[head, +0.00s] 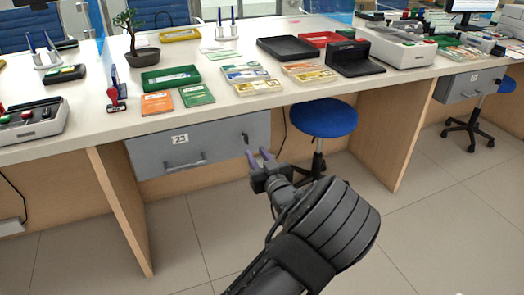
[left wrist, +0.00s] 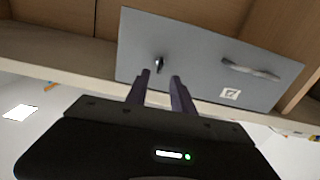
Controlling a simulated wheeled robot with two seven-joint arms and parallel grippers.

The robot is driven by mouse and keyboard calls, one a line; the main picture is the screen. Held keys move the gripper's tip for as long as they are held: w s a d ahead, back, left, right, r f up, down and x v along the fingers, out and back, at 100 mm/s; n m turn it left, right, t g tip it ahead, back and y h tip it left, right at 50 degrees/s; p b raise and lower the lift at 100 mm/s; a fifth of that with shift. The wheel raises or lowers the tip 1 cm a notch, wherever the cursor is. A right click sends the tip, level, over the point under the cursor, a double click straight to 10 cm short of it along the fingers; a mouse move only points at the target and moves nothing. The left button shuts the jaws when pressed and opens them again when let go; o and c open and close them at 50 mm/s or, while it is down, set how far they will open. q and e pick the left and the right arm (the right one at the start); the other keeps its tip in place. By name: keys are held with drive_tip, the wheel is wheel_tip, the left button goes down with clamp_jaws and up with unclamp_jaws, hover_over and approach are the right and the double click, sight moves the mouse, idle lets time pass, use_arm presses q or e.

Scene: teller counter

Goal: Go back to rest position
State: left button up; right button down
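My left gripper (head: 261,158) is in front of the grey drawer (head: 200,145) labelled 23, near its right end. Its two fingers are apart with nothing between them. In the left wrist view the gripper (left wrist: 161,82) also shows its fingers apart, pointing toward the drawer front (left wrist: 210,60). A small dark key or lock piece (left wrist: 158,63) sits on the drawer front just beyond the fingertips; it seems apart from them. The drawer looks shut, with its handle (head: 185,164) at the lower middle. My right gripper is not in view.
The counter (head: 225,112) runs across above the drawer, holding booklets, card stacks, trays (head: 288,48), a potted bonsai (head: 142,57) and stamps. A blue stool (head: 323,118) stands under it, right of my gripper. The tiled floor (head: 440,215) is clear at the right front.

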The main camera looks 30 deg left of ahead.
use_arm(q)
drive_tip(key=s+d+f+m+g+h, duration=0.1)
drive_tip(key=d+f+m+h, duration=0.25)
drive_tip(key=d+f, duration=0.45)
drive_tip(key=s+d+f+m+h, duration=0.25)
drive_tip(key=d+f+h, duration=0.2)
drive_tip(key=f, duration=0.75)
drive_tip(key=s+d+f+m+g+h, duration=0.4)
drive_tip(key=s+d+f+g+h, duration=0.15)
drive_tip(key=s+d+f, duration=0.85)
drive_tip(key=s+d+g+h, duration=0.1)
drive_tip(key=s+d+h, duration=0.25)
drive_tip(key=s, duration=0.35)
drive_tip(key=s+d+g+h, duration=0.2)
drive_tip(key=s+d, duration=0.3)
drive_tip(key=s, duration=0.2)
wheel_tip(320, 180, up, 25)
drive_tip(key=p, duration=2.6)
drive_tip(key=shift+s+n, duration=0.3)
